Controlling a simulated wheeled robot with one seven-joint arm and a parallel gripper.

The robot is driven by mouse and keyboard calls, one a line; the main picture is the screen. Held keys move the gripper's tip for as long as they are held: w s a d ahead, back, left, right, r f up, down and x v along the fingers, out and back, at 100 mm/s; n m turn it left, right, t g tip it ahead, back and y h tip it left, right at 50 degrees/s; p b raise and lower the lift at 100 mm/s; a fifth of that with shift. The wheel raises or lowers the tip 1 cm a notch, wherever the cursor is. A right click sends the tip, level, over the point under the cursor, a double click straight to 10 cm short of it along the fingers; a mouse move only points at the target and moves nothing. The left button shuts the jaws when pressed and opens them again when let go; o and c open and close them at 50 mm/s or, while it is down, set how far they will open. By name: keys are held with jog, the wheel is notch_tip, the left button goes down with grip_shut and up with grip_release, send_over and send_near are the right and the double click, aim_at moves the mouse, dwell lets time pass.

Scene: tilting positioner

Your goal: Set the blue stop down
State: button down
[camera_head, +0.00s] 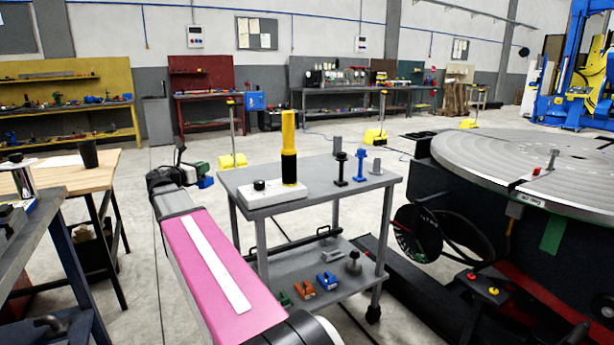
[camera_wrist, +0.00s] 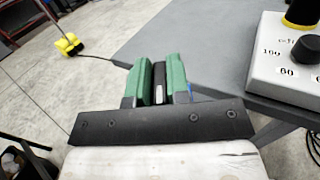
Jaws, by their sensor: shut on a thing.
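My gripper (camera_head: 193,170) is at the left edge of the grey cart, in front of my pink arm link. In the wrist view its green fingers (camera_wrist: 162,82) are closed on a narrow thing, which shows as a dark and grey strip between them. A blue piece, apparently the blue stop (camera_head: 206,182), shows at the fingertips in the head view, and a little blue (camera_wrist: 199,97) shows beside the right finger in the wrist view. Most of it is hidden by the fingers. Whether it touches the cart top (camera_head: 318,184) cannot be told.
A white control box (camera_head: 272,197) with a knob and a black-and-yellow post (camera_head: 289,150) stands on the cart's near left. Black (camera_head: 341,168), blue (camera_head: 361,166) and grey (camera_head: 377,167) upright pieces stand at the right. The round positioner table (camera_head: 530,165) is at the right.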

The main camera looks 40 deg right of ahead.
jog(key=d+r+m+g, duration=0.1)
jog(key=d+r+g, duration=0.1)
jog(key=d+r, duration=0.7)
jog(key=shift+w+d+f, duration=0.55)
jog(key=shift+d+f, duration=1.35)
jog(key=shift+d, duration=0.15)
jog(key=shift+w+d+f, duration=0.6)
jog(key=shift+d+f, duration=1.25)
jog(key=shift+d, duration=0.2)
jog(key=shift+w+d+f, duration=0.55)
jog(key=shift+d+f, duration=1.35)
jog(key=shift+d, duration=0.15)
jog(key=shift+f, duration=0.1)
jog(key=c, duration=1.1)
grip_release()
jog(key=s+a, duration=0.2)
jog(key=a, duration=1)
